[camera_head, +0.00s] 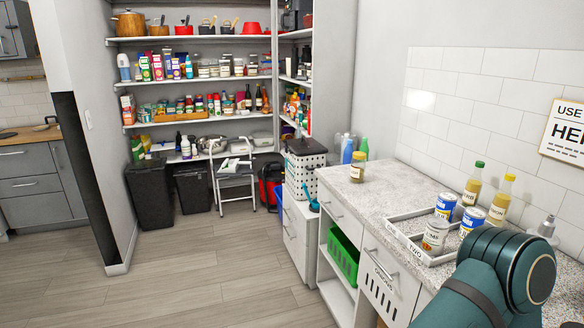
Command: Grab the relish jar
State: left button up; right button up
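A small jar (358,167) with a yellow lid and greenish-brown contents stands upright on the speckled counter (385,188), near its far end. It may be the relish jar; its label is too small to read. Neither of my grippers shows in the head view. Only a teal link of my arm shows at the lower right, over the near part of the counter and well apart from the jar.
A tray (392,229) on the counter holds several cans. Two bottles (474,184) stand behind it by the tiled wall. A blue bottle (347,151) and a green bottle (364,147) stand beyond the jar. Wooden floor (215,285) left of the counter is clear.

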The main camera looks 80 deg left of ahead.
aim_at(359, 162)
jog(key=l+u, duration=0.1)
jog(key=u, duration=0.35)
jog(key=l+u, duration=0.1)
jog(key=u, duration=0.35)
jog(key=l+u, duration=0.1)
jog(key=u, duration=0.35)
